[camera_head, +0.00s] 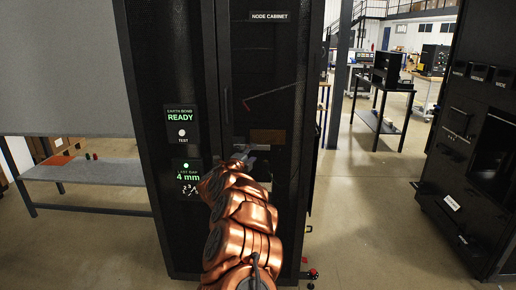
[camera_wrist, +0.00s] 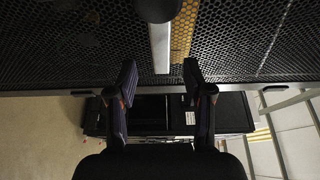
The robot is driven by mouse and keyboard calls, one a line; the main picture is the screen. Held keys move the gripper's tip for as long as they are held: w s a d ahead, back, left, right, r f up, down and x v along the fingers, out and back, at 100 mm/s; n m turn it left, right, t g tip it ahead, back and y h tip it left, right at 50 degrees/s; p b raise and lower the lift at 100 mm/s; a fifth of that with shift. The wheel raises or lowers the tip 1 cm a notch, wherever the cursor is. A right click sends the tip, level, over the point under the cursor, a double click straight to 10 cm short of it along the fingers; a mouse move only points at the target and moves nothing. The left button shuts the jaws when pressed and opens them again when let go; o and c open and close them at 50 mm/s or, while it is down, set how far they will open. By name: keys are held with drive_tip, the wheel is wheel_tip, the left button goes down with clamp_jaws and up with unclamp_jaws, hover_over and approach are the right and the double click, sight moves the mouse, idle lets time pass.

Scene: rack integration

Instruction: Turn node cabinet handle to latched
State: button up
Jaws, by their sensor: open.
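The node cabinet (camera_head: 270,60) is a tall black cabinet with a perforated door and a name label at its top. My gripper (camera_head: 246,153) is in front of the door at mid height, at the end of my copper arm. In the wrist view my gripper (camera_wrist: 159,76) has its two dark fingers spread apart with nothing between them. A pale straight bar (camera_wrist: 160,47) lies against the perforated face just beyond the fingertips, with a dark round knob (camera_wrist: 158,8) at the top edge. I cannot tell which part is the handle or whether it is latched.
The cabinet's left panel has a READY display (camera_head: 181,117) and a 4 mm display (camera_head: 181,176). A grey bench (camera_head: 95,172) stands at the left, a black rack (camera_head: 462,150) at the right. Open floor (camera_head: 360,200) lies between cabinet and rack.

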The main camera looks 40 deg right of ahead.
sight(258, 148)
drive_tip(key=shift+p+x, duration=0.9)
drive_tip(key=shift+x, duration=1.65)
drive_tip(key=shift+w+d, duration=0.2)
drive_tip(key=shift+d, duration=0.25)
clamp_jaws()
